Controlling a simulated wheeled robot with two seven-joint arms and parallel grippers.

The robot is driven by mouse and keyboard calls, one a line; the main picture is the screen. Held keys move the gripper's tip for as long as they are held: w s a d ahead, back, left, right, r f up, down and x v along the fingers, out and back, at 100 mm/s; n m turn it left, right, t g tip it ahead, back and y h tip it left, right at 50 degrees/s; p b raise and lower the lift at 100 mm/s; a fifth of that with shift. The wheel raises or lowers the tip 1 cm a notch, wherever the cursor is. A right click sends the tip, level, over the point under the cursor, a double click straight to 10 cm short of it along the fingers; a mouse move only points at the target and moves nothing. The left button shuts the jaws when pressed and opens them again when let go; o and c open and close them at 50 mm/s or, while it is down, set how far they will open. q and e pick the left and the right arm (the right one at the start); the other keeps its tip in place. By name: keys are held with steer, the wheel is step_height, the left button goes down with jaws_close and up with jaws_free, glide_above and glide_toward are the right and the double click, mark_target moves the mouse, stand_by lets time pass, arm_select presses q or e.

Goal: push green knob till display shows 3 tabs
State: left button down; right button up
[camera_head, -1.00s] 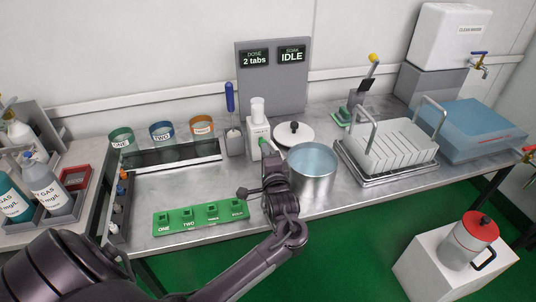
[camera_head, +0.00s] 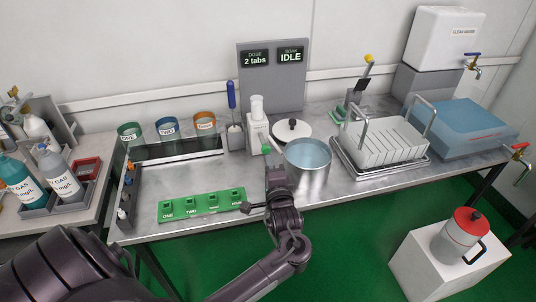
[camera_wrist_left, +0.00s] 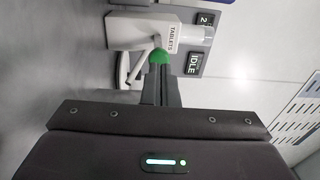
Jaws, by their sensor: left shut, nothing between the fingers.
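The white tablet dispenser (camera_head: 257,128) stands on the bench with its green knob (camera_head: 266,149) low on the front. The dose display (camera_head: 255,59) on the grey panel behind reads "2 tabs"; the display beside it (camera_head: 290,56) reads "IDLE". My left gripper (camera_head: 272,164) is shut and empty, just in front of the knob. In the left wrist view, the closed fingers (camera_wrist_left: 160,82) point at the green knob (camera_wrist_left: 158,57), whose lower part meets the fingertips in the picture. I cannot tell whether they touch. My right gripper is out of view.
A steel pot (camera_head: 308,178) of liquid stands close right of my gripper, with a white lid (camera_head: 292,128) behind it. A green labelled tray (camera_head: 201,205) lies to the left. A white rack (camera_head: 384,143) stands further right.

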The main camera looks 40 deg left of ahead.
arm_select(q)
steer(key=v, duration=0.6)
steer(key=shift+f, duration=0.2)
